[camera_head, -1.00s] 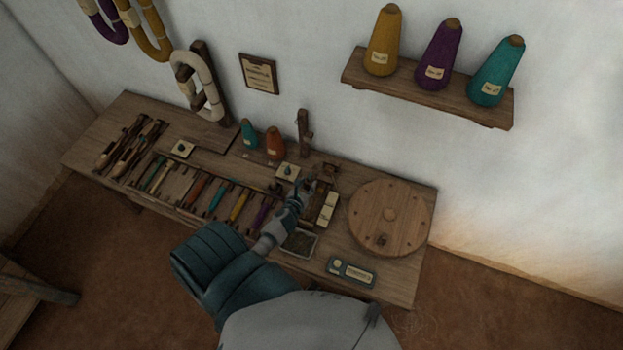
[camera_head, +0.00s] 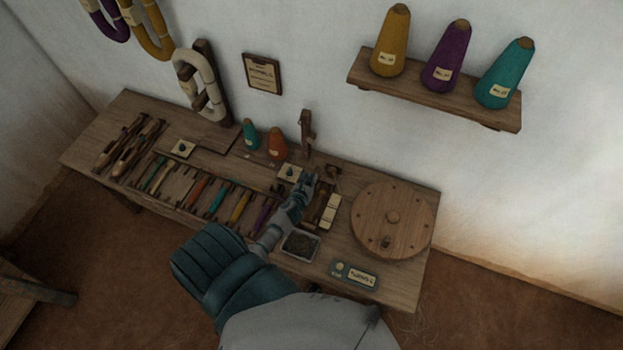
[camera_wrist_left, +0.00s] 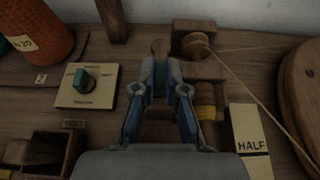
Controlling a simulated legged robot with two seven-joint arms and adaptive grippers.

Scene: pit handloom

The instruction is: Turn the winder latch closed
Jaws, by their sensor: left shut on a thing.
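The winder (camera_wrist_left: 200,70) is a small wooden device with a round wooden knob and a yellow-wound bobbin. It also shows in the head view (camera_head: 331,172), partly behind my gripper. My left gripper (camera_wrist_left: 160,72) is shut on a small upright wooden piece (camera_wrist_left: 159,47), which looks like the winder latch, at the winder's left side. Only the latch's top shows above the fingertips; its lower part is hidden. In the head view my left gripper (camera_head: 309,181) is over the winder's left side, too small to show the latch. My right gripper is not in view.
A dial plate (camera_wrist_left: 76,97) lies left of the fingers, and a HALF card (camera_wrist_left: 249,136) right. A thread runs from the knob toward the round wooden wheel (camera_head: 373,225). Several bobbins (camera_head: 203,193) fill the rack. A tray (camera_head: 300,244) sits in front.

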